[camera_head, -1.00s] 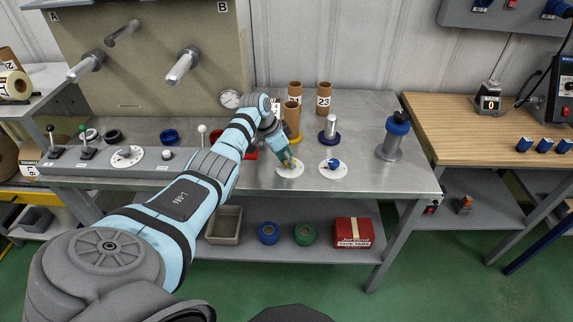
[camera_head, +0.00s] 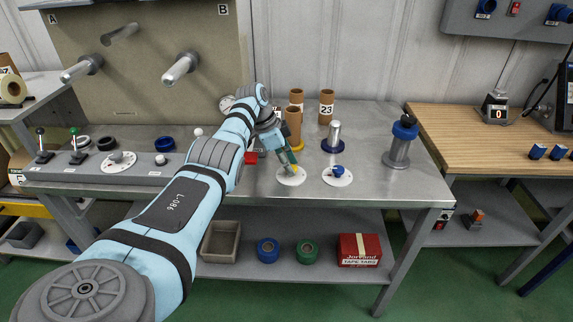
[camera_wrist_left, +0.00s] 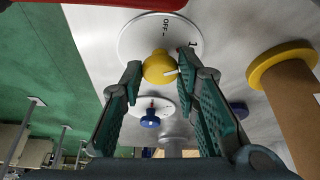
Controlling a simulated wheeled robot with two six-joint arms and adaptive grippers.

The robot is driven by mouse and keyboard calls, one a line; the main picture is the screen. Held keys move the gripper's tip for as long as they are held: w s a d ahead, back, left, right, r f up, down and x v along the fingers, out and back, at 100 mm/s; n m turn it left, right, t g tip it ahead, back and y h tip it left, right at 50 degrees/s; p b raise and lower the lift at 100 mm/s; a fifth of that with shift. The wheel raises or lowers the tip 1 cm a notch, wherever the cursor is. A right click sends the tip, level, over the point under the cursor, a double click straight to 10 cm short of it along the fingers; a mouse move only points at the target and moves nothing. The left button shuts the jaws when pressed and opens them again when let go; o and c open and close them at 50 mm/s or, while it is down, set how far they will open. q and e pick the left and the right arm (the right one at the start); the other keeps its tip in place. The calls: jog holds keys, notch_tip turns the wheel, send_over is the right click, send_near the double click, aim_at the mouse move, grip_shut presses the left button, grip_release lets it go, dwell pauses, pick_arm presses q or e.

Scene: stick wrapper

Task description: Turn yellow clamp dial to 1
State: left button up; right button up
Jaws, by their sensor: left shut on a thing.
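The yellow clamp dial (camera_wrist_left: 159,67) is a round yellow knob on a white disc (camera_wrist_left: 135,40) marked OFF and 1. In the left wrist view a white pointer mark shows on the knob's right side. My left gripper (camera_wrist_left: 161,64) is shut on the yellow dial, with one finger on each side. In the head view my left gripper (camera_head: 291,164) comes down over the white disc (camera_head: 291,179) and hides most of the knob. My right gripper is not in view.
A blue dial (camera_head: 338,171) on its own white disc stands just right. Behind are cardboard tubes (camera_head: 326,105) and a metal post with a dark blue base (camera_head: 333,140). A grey clamp with a blue collar (camera_head: 400,145) stands at the table's right end. The bench's front right is clear.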

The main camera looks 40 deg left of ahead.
pick_arm(q)
jog(key=shift+s+d+f, duration=0.1)
jog(key=o, duration=1.2)
jog(key=v, duration=1.2)
